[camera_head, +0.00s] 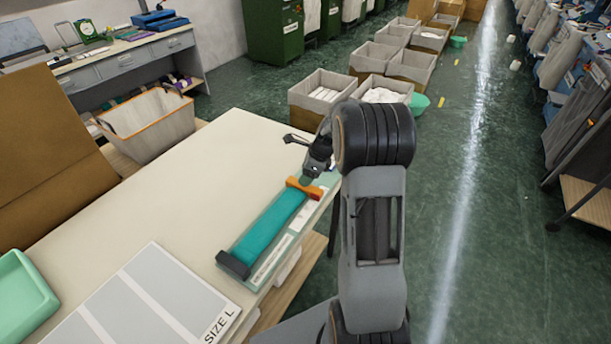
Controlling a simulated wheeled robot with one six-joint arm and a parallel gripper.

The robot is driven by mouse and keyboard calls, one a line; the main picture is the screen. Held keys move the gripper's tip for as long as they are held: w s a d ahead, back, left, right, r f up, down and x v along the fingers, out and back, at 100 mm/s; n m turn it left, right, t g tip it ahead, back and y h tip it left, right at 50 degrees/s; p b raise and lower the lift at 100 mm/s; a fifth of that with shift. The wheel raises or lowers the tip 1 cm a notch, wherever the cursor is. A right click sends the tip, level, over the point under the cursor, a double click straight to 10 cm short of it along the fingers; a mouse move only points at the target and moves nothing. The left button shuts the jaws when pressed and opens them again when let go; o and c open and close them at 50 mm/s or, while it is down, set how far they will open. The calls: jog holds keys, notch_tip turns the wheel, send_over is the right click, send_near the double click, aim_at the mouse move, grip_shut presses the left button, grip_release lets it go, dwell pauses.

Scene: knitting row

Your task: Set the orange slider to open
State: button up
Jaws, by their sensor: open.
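The orange slider (303,188) sits near the far end of a long teal track (266,232), across its width. The track lies near the right edge of the cream table, with a dark block (233,264) at its near end and a pale printed strip (272,262) along its right side. My gripper (300,145) is open, at the far end of the track, just beyond the slider in the picture. It appears apart from the slider, but its height above the table is hard to tell. My arm partly hides the gripper.
A sheet marked SIZE L (160,300) and a green tray (22,295) lie on the near part of the cream table (185,195). The table's middle is clear. A white basket (150,125) stands behind. Several cardboard boxes (320,98) stand on the green floor beyond.

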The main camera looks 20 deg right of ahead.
jog(key=shift+x, duration=0.85)
jog(key=shift+c, duration=0.2)
grip_shut()
